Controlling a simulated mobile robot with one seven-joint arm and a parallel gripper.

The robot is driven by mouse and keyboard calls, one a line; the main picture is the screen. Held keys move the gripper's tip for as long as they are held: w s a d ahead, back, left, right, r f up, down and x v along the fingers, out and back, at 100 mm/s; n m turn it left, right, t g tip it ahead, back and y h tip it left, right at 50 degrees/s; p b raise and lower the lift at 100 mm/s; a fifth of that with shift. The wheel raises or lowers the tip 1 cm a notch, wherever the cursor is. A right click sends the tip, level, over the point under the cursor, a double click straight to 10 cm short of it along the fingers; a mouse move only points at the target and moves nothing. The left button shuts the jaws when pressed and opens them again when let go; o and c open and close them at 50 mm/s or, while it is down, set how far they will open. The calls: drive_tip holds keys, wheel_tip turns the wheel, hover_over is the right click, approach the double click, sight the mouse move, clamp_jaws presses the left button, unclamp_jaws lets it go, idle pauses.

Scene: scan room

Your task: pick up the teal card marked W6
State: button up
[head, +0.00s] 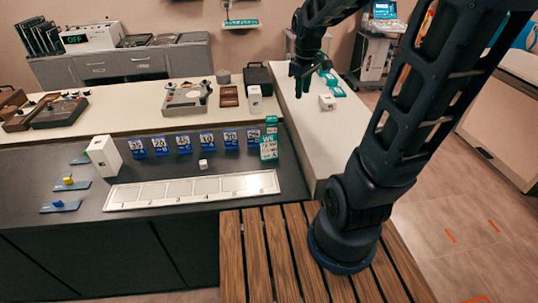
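The teal card marked W6 (268,148) stands at the right end of a row of blue number cards, on the dark counter. Another smaller teal piece (271,123) shows just behind and above it. My gripper (298,92) hangs fingers down over the pale side counter, above and to the right of the card in the picture and well apart from it. The fingers are small and dark, so their gap is unclear. I see nothing held in them.
Blue number cards (184,143) stand left of W6. A white cube (203,164) and a numbered white strip (190,191) lie in front. A white block (104,156) stands left. A white box (327,101) and teal pieces (333,84) are on the side counter (308,130).

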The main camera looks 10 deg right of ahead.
drive_tip(key=w+a+f+n+g, duration=0.2)
drive_tip(key=w+a+f+n, duration=0.4)
drive_tip(key=f, duration=0.3)
drive_tip(key=n+g, duration=0.2)
drive_tip(key=n, duration=0.3)
approach(270, 158)
drive_tip(key=shift+x, duration=2.5)
drive_tip(key=shift+w, duration=0.2)
clamp_jaws()
